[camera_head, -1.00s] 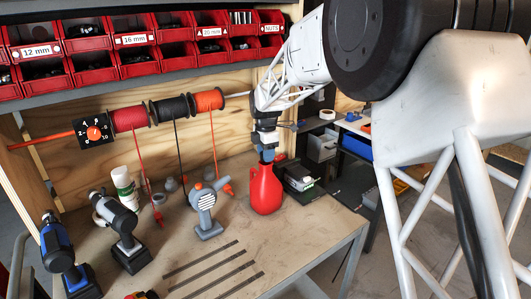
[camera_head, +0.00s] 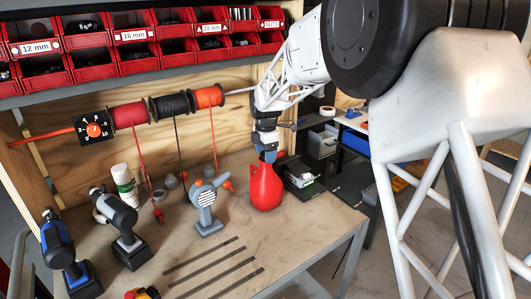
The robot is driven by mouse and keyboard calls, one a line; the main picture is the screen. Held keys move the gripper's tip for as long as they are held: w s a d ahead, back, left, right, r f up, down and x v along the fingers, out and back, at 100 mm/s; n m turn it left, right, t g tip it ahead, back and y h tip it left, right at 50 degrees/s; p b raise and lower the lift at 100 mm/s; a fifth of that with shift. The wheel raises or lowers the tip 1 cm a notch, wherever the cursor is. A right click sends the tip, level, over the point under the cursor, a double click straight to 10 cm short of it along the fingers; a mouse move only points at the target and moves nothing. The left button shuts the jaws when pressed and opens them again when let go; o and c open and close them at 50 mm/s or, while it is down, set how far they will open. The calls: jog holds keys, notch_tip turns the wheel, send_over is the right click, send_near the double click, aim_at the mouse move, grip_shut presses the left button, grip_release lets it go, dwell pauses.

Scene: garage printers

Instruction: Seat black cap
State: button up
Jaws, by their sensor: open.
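A red jug (camera_head: 266,190) with a side handle stands upright near the right end of the workbench (camera_head: 325,222). My gripper (camera_head: 268,157) points down right at the top of the jug, and its bluish fingers are around or just in front of the neck. It is open. I cannot make out a black cap there; the fingers and the small scale hide the jug's mouth.
A grey device with a striped round face (camera_head: 205,200) stands left of the jug, and a dark box with a white top (camera_head: 303,176) lies right of it. Drills (camera_head: 124,228) stand at the left. Cable spools (camera_head: 169,109) and red bins (camera_head: 138,62) are above. The bench's front right is clear.

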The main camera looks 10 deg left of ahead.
jog(key=shift+r, duration=0.1)
jog(key=shift+r, duration=3.8)
jog(key=shift+d, duration=0.1)
jog(key=shift+s+d+r, duration=0.15)
jog(key=shift+s+d, duration=0.05)
jog(key=shift+d, duration=0.05)
jog(key=s+d+r+m, duration=0.3)
jog(key=s+d+m, duration=0.1)
jog(key=s+d, duration=0.35)
jog(key=s+d+r+m+t, duration=0.1)
jog(key=s+d+r+m, duration=0.1)
jog(key=s+d+m, duration=0.45)
jog(key=s+d+r+m, duration=0.3)
jog(key=s+d, duration=0.5)
jog(key=s, duration=0.2)
jog(key=s+d+f+m, duration=0.2)
jog(key=s+d+m, duration=0.1)
jog(key=s, duration=0.5)
jog(key=s+d+f+m+t, duration=0.1)
jog(key=s+d+m, duration=0.3)
jog(key=s, duration=0.4)
jog(key=s+d+f+m, duration=0.3)
jog(key=s+f+m, duration=0.1)
jog(key=s, duration=0.4)
jog(key=shift+s+d+m+t, duration=0.15)
jog(key=shift+s+m+t, duration=0.15)
jog(key=shift+s+m, duration=0.05)
